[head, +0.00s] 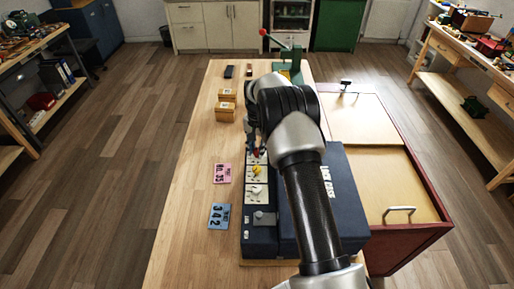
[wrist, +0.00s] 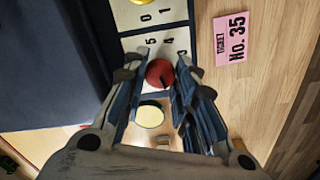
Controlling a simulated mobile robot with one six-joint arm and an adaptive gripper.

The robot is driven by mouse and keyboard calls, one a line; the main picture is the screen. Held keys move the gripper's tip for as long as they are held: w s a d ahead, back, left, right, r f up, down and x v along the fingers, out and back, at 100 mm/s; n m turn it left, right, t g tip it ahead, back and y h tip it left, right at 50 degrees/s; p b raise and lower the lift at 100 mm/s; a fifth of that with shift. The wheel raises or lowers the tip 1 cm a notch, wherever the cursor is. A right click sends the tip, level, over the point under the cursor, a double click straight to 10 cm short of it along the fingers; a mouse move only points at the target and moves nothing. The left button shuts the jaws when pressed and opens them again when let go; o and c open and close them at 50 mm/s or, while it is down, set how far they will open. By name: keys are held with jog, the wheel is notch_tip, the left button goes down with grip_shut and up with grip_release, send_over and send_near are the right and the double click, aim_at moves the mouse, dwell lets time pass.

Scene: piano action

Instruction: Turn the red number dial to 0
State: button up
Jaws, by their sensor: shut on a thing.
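The red dial (wrist: 160,73) sits on a white number plate (wrist: 173,42) in the wrist view, with printed numbers, 5 and 4 among them, beyond it. My gripper (wrist: 158,66) reaches down over the plate with a finger on each side of the dial, shut on it. A dark mark shows on the dial, but I cannot tell which number it points to; a 0 on this plate is not readable. In the head view the red dial (head: 257,152) is partly hidden by my gripper (head: 254,143) and arm.
A yellow dial (head: 257,170) and a white dial (head: 256,190) sit in the same row on the dark blue box (head: 262,240). A pink card (head: 222,173) and a blue card (head: 219,216) lie to the left. Two small wooden boxes stand farther back. The left tabletop is mostly clear.

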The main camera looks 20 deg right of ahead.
aim_at(257, 151)
jog(key=shift+m, duration=2.2)
jog(key=o, duration=1.1)
notch_tip(257, 151, up, 12)
jog(key=shift+r, duration=0.1)
